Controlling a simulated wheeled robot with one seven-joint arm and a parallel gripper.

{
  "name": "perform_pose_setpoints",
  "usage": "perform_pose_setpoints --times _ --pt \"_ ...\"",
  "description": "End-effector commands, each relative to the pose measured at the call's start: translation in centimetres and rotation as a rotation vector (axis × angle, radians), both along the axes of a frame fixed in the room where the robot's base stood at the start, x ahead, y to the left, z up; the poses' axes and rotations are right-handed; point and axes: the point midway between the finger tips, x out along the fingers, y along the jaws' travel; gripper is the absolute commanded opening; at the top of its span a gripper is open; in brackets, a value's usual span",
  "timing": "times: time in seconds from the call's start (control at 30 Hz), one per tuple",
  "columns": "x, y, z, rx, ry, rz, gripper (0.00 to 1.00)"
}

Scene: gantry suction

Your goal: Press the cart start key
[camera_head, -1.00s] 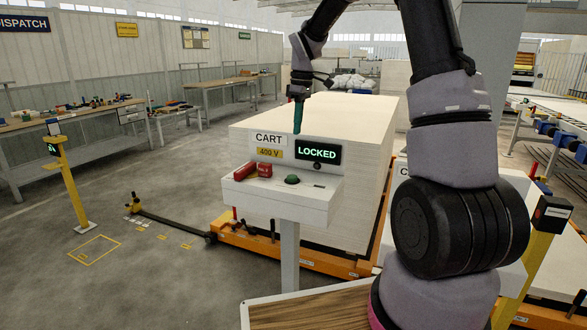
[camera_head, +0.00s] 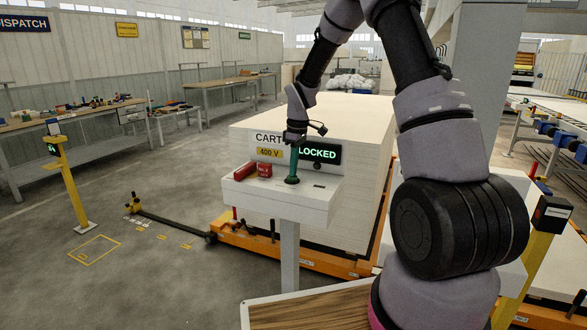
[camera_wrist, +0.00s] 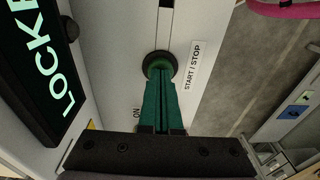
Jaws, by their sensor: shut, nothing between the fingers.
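The cart panel (camera_head: 312,196) is a white console on a post, marked CART and 400 V. Its green round button (camera_head: 291,181) sits on the sloping shelf; in the wrist view the button (camera_wrist: 157,62) lies beside a START / STOP label (camera_wrist: 193,66). My gripper (camera_head: 293,174) points down with its green fingers shut and empty. The fingertips are right at the button and overlap it in both views; I cannot tell whether it is pushed in. The display (camera_head: 319,153) reads LOCKED in green and is partly covered by my wrist.
Red parts (camera_head: 246,171) sit on the shelf's left side. A large white stack (camera_head: 360,125) stands behind the panel on an orange cart (camera_head: 262,246). A yellow post (camera_head: 73,186) stands at left. The grey floor between is mostly open.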

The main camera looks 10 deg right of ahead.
Motion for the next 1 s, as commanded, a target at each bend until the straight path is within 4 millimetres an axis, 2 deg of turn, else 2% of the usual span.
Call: perform_pose_setpoints --times 0.37,0.6,0.87,1.0 --pt "0.0 0.0 -0.3 0.000 0.000 0.000 0.00" --pt "-0.1 0.1 -2.6 0.000 0.003 0.001 0.00" --pt "-0.3 0.1 -2.7 -0.001 0.009 0.002 0.00" --pt "-0.3 0.1 -2.1 -0.001 0.009 0.002 0.00"
